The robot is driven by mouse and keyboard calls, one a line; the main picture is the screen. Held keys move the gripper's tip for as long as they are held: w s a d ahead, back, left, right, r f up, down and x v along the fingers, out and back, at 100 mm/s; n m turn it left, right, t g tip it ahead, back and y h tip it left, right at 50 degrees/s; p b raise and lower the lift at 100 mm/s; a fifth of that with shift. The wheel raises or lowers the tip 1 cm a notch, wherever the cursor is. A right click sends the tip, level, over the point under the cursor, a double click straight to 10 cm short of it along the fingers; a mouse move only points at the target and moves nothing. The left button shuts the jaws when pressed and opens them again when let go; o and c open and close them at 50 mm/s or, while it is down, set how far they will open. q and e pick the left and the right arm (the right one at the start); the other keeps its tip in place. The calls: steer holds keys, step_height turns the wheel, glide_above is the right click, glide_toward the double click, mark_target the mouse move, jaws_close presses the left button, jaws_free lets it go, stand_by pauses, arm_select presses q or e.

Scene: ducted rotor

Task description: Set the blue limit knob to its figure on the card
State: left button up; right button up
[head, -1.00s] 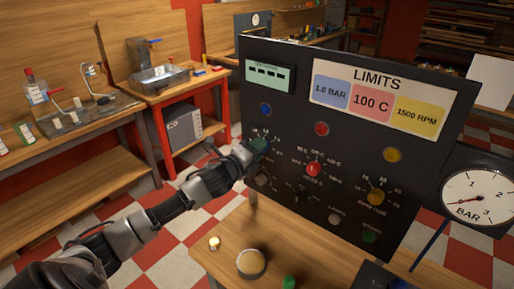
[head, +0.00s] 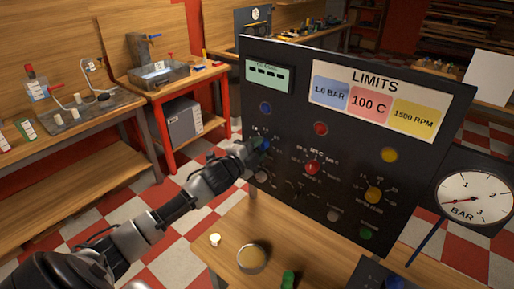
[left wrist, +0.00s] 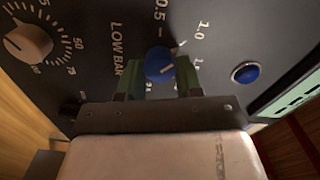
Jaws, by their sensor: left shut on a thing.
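The blue limit knob (head: 265,143) is on the left of the dark panel (head: 285,220). It shows large in the left wrist view (left wrist: 159,64), by the "LOW BAR" lettering and scale figures including 0.5 and 1.0. My left gripper (head: 259,146) is shut on it, with green fingers on both sides of the knob in the left wrist view (left wrist: 159,80). I cannot tell exactly which figure the knob points to. The LIMITS card (head: 378,80) at the panel's top reads 1.0 BAR on blue, 100 C on pink and 1500 RPM on yellow. My right gripper is not in view.
A red knob (head: 312,168) and a yellow knob (head: 373,195) are to the right on the panel. A blue button (left wrist: 245,72) is near the held knob. A BAR gauge (head: 474,199) stands at the right. A round tin (head: 252,258) is on the bench below.

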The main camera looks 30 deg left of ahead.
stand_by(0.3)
arm_select(q)
steer(key=o, duration=0.9)
steer(key=shift+a, duration=0.1)
steer(key=shift+s+a+b, duration=0.2)
steer(key=shift+s+b, duration=0.55)
steer(key=shift+s, duration=1.95)
steer(key=shift+s+a+b, duration=0.2)
steer(key=shift+s+b, duration=0.55)
steer(key=shift+s, duration=1.95)
